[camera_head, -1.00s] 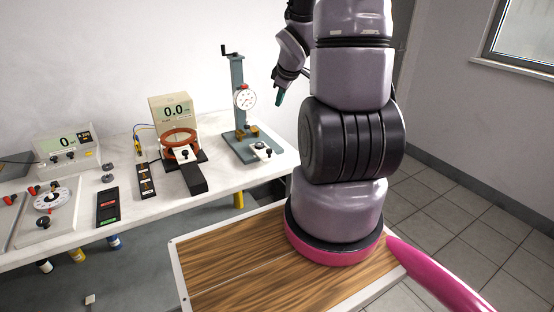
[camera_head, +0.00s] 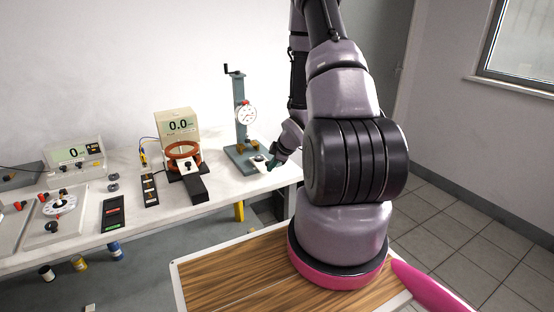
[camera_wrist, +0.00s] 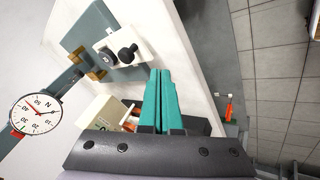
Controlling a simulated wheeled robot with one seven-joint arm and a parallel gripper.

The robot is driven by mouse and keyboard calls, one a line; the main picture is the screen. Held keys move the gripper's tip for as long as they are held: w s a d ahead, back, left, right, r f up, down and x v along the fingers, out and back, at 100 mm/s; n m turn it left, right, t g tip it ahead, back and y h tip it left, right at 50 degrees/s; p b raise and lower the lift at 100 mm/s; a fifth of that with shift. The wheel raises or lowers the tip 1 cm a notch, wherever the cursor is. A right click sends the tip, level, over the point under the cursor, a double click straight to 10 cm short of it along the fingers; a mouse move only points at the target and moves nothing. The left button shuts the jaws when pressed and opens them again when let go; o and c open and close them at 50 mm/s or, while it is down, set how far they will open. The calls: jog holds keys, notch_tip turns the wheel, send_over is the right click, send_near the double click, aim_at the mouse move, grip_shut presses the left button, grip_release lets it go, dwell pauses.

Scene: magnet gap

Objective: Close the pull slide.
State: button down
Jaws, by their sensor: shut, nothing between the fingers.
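The pull stand is a grey-green post and base (camera_head: 238,155) with a round dial, at the right end of the bench. Its pull slide, a pale plate with a black knob (camera_head: 262,165), sticks out past the base's front edge. The wrist view shows the pale slide (camera_wrist: 137,38) with the black knob and a round dark piece on it, beside the base (camera_wrist: 88,35). My gripper (camera_head: 271,167) is shut and empty, just right of the slide. In the wrist view its teal fingertips (camera_wrist: 163,72) point toward the slide's knob side; contact cannot be told.
The dial (camera_wrist: 36,114) and post stand left in the wrist view. A meter (camera_head: 177,123) with an orange coil (camera_head: 183,150) stands left of the stand. More instruments line the white bench (camera_head: 222,184).

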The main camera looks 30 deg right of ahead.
aim_at(256, 157)
jog(key=w, duration=0.1)
jog(key=w+d+f, duration=0.1)
jog(key=w, duration=0.2)
jog(key=shift+w+d+f, duration=0.15)
jog(key=shift+d+f, duration=0.1)
jog(key=shift+f, duration=0.05)
jog(key=w, duration=1.2)
jog(key=shift+a, duration=0.2)
jog(key=shift+w+r, duration=0.1)
jog(key=shift+w, duration=0.3)
jog(key=shift+r, duration=0.1)
jog(key=shift+a, duration=0.1)
